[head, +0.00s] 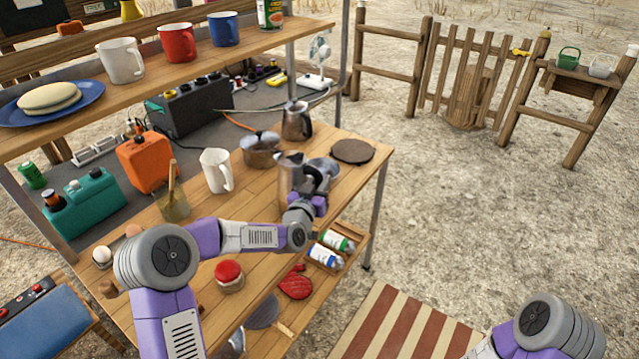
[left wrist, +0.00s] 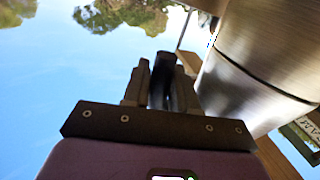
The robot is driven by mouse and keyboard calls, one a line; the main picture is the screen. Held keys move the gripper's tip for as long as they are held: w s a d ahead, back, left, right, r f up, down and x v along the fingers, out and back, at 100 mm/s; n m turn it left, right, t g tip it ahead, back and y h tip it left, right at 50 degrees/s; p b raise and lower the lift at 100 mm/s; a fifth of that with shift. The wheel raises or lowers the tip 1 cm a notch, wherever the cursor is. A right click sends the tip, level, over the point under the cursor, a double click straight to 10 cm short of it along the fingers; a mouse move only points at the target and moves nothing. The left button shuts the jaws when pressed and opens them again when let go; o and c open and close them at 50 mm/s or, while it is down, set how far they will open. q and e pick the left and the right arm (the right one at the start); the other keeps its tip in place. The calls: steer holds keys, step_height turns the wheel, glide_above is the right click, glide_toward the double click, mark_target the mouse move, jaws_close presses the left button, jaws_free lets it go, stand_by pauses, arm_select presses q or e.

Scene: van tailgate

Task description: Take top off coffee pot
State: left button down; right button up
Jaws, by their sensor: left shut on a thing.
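A tall metal coffee pot (head: 287,178) stands upright on the wooden worktop, near its front edge. Its top, at the upper end, appears to be on. My left gripper (head: 318,180) is at the pot's right side. In the left wrist view, my left gripper (left wrist: 162,80) is shut on a dark upright piece, which looks like the pot's handle. The pot's shiny metal side (left wrist: 265,55) is close to the right of the fingers. The gripper and wrist hide part of the pot and handle. My right arm shows at the bottom right, but its gripper is out of view.
A metal pot (head: 262,153), a kettle (head: 297,122), a white mug (head: 216,170) and a dark round mat (head: 352,151) are near the coffee pot. A shelf (head: 190,65) with mugs hangs above the back. Bottles (head: 325,255) lie below the worktop.

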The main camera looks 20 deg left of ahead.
arm_select(q)
steer(key=shift+r+p, duration=1.55)
steer(key=shift+r, duration=1.6)
steer(key=shift+f, duration=0.1)
